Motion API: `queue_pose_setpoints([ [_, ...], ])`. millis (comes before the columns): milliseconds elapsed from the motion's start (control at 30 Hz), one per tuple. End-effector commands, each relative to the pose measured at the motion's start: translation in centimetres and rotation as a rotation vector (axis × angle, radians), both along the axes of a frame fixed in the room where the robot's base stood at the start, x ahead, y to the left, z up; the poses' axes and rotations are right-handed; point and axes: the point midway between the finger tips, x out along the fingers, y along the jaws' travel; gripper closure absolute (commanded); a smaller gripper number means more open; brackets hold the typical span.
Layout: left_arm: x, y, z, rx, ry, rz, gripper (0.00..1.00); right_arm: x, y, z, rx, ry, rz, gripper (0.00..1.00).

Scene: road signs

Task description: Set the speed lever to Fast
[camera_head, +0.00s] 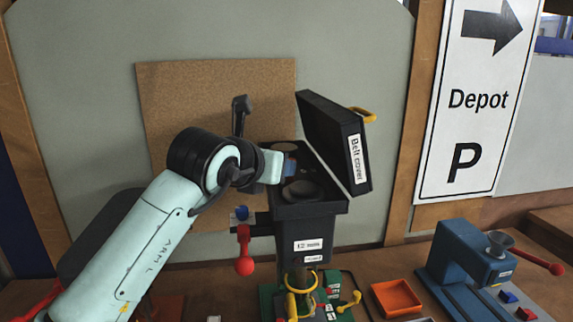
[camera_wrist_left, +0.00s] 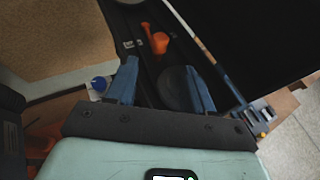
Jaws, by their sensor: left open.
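The drill press's black housing (camera_head: 306,209) stands in the middle of the head view with its lid, labelled "Belt cover" (camera_head: 355,160), swung up and open. Inside the housing, the left wrist view shows an orange lever (camera_wrist_left: 157,42) with small labels (camera_wrist_left: 133,44) beside it; I cannot read them. I cannot make out this lever in the head view, where my arm covers part of the housing. My left gripper (camera_head: 289,167) is over the open housing. In the left wrist view, its blue fingers (camera_wrist_left: 160,72) are apart with nothing between them, and the lever is beyond the fingertips. My right gripper is not in view.
A red-knobbed handle (camera_head: 244,265) hangs at the housing's left. A black post (camera_head: 240,112) rises behind my arm. An orange tray (camera_head: 397,298) and a blue machine (camera_head: 464,252) stand to the right. The raised lid bounds the housing on the right.

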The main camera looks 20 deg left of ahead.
Motion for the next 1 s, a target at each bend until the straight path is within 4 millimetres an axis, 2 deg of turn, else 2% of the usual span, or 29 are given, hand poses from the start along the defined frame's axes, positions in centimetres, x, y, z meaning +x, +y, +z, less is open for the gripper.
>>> queue_pose_setpoints([
  [100,2.5,-0.2,-0.8,0.0,-0.001,0.002,0.48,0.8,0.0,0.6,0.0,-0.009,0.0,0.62],
  [333,5.9,-0.4,-2.2,0.0,-0.003,0.002,0.48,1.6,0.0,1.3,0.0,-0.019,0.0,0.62],
  [500,6.9,-0.5,-2.6,-0.001,-0.003,0.003,0.48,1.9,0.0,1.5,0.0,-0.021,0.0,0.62],
  [800,7.0,-0.5,-2.8,-0.001,-0.002,0.004,0.48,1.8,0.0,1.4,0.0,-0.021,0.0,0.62],
  [967,7.0,-0.5,-2.8,-0.001,-0.003,0.004,1.0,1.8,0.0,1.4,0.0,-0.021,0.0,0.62],
  [1000,7.0,-0.5,-2.8,-0.001,-0.003,0.004,1.0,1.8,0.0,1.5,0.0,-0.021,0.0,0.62],
])
